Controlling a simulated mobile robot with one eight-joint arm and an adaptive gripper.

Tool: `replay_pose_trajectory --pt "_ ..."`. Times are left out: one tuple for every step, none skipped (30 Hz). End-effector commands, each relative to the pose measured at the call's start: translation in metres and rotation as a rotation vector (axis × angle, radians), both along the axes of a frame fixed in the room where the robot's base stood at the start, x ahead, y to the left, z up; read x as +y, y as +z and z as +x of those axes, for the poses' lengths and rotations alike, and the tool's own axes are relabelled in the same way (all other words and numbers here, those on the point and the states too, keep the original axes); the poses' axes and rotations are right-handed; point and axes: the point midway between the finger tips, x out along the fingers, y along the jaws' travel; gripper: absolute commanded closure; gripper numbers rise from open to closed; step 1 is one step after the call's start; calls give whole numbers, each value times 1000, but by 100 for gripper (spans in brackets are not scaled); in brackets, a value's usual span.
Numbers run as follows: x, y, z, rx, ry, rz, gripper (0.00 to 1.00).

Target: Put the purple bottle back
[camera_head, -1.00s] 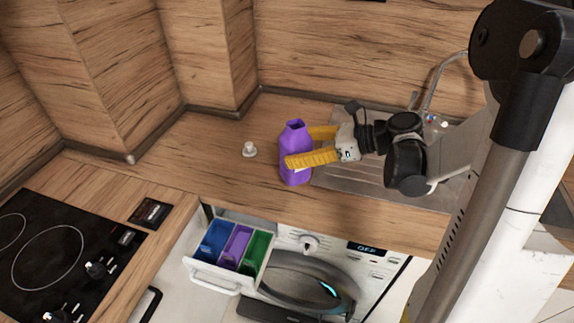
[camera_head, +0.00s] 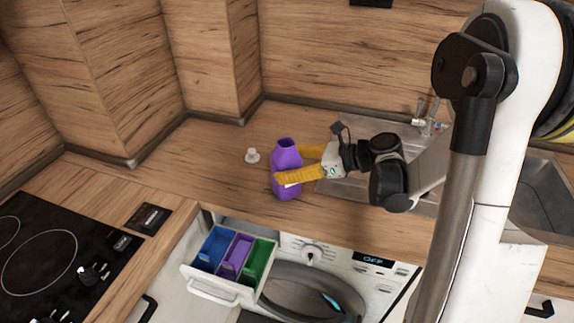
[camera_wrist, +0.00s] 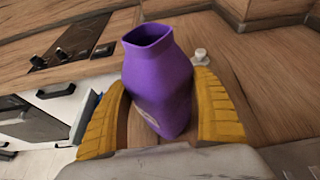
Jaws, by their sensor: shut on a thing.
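The purple bottle (camera_head: 287,165) is upright, its mouth open without a cap, on or just above the wooden worktop near the sink. My gripper (camera_head: 300,168) comes from the right with its yellow fingers on both sides of the bottle's body, shut on it. In the wrist view the bottle (camera_wrist: 160,80) stands between the two yellow fingers (camera_wrist: 162,118). Whether its base touches the worktop is hard to tell. A small white cap (camera_head: 252,156) lies on the worktop to the left of the bottle.
The washing machine's detergent drawer (camera_head: 232,258) is pulled out below the worktop, with blue, purple and green compartments. A black hob (camera_head: 50,250) is at the left. The metal sink (camera_head: 345,190) is at the right. Worktop left of the cap is clear.

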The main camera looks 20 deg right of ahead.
Motion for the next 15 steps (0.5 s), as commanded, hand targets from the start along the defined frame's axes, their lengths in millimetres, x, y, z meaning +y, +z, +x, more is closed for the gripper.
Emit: replay_pose_trajectory --pt "0 -3 0 -1 0 1 69" --pt "0 -3 0 0 0 0 25" --pt "0 -2 0 0 0 0 13" --pt "0 -2 0 0 0 0 4" --pt "0 -2 0 0 0 0 4" --pt "0 -2 0 0 0 0 4" --pt "0 -2 0 0 0 0 4" --pt "0 -2 0 0 0 0 4" --pt "0 -2 0 0 0 0 4" --pt "0 -2 0 0 0 0 4" --pt "0 -2 0 0 0 0 4" --pt "0 -2 0 0 0 0 4" --pt "0 -1 0 0 0 0 4" --pt "0 0 0 0 0 0 4" --pt "0 2 0 0 0 0 4"
